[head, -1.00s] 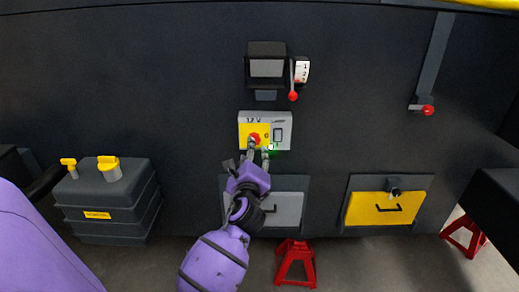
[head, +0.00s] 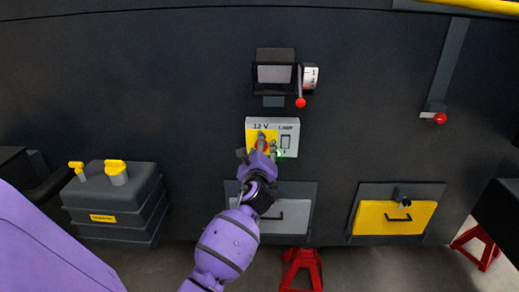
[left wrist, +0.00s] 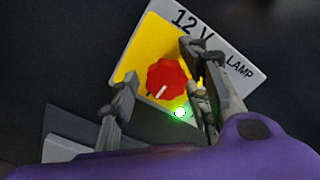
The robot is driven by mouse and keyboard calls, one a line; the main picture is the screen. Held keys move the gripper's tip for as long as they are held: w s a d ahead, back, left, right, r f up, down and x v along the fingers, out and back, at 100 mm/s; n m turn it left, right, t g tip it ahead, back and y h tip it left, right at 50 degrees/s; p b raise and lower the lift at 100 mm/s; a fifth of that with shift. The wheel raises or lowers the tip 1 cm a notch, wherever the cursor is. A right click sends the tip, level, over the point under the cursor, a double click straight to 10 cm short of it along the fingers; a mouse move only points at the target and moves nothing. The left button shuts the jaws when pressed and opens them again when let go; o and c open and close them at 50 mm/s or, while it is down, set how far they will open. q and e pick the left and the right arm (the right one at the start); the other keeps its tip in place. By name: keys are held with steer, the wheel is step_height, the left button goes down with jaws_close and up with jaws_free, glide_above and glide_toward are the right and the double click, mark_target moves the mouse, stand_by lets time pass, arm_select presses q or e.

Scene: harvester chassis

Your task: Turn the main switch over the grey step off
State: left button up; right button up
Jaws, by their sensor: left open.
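The main switch is a red knob (left wrist: 166,78) with a white pointer mark, on the yellow part of a 12 V panel (head: 288,128). The pointer slants toward the lower left in the left wrist view. In the head view the knob is mostly hidden behind my left gripper (head: 266,149). In the left wrist view my left gripper (left wrist: 160,76) is open, with fingers on either side of the knob; I cannot tell whether they touch it. The grey step (head: 297,216) is below the panel, partly behind my arm. My right gripper is not in view.
A green light (left wrist: 180,112) glows by the lamp switch (head: 286,142). Above the panel is a dark box with a red-tipped lever (head: 300,102). A yellow step (head: 396,217) is at right, a dark tank (head: 116,205) at left, a red stand (head: 302,268) below.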

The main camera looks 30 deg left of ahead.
arm_select(q)
steer(key=shift+f, duration=0.1)
steer(key=c, duration=1)
steer(key=shift+c, duration=0.2)
